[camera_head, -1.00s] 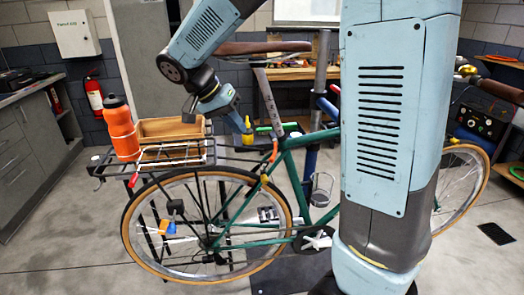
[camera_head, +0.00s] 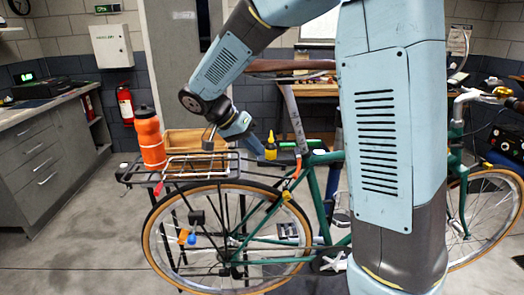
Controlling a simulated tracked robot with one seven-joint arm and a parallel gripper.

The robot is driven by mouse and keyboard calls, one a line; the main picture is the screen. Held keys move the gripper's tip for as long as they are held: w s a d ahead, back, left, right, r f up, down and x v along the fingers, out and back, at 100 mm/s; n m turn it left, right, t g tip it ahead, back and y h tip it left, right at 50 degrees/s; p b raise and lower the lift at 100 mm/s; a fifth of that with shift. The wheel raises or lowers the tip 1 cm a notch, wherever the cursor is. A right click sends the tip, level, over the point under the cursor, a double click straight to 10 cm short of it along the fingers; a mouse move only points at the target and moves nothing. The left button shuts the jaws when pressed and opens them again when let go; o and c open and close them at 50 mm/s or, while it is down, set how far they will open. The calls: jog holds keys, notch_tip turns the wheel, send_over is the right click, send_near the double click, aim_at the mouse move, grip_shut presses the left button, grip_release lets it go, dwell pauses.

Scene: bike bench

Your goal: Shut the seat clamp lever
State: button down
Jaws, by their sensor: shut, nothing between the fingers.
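The green bicycle (camera_head: 318,200) stands side-on with its rear wheel to the left. Its seat post (camera_head: 294,118) runs down from the brown saddle (camera_head: 290,65) into the frame's seat tube. The clamp area is at that joint. A small orange part (camera_head: 294,174) shows just below it, perhaps the seat clamp lever; I cannot tell surely, nor how far it is swung. My gripper (camera_head: 257,149) is small in view, left of the seat post and above the rear rack. It is shut and empty, apparently apart from the clamp.
The rear rack (camera_head: 190,168) carries an orange bottle (camera_head: 149,138) and a wooden box (camera_head: 195,140). A yellow bottle (camera_head: 270,147) appears close by my gripper. My upright arm link hides the bicycle's middle. A counter (camera_head: 50,110) stands at left; floor before it is clear.

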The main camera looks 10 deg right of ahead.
jog(key=s+d+f, duration=0.2)
jog(key=d+f, duration=0.4)
jog(key=d, duration=0.2)
jog(key=shift+s, duration=0.1)
dwell(0.5)
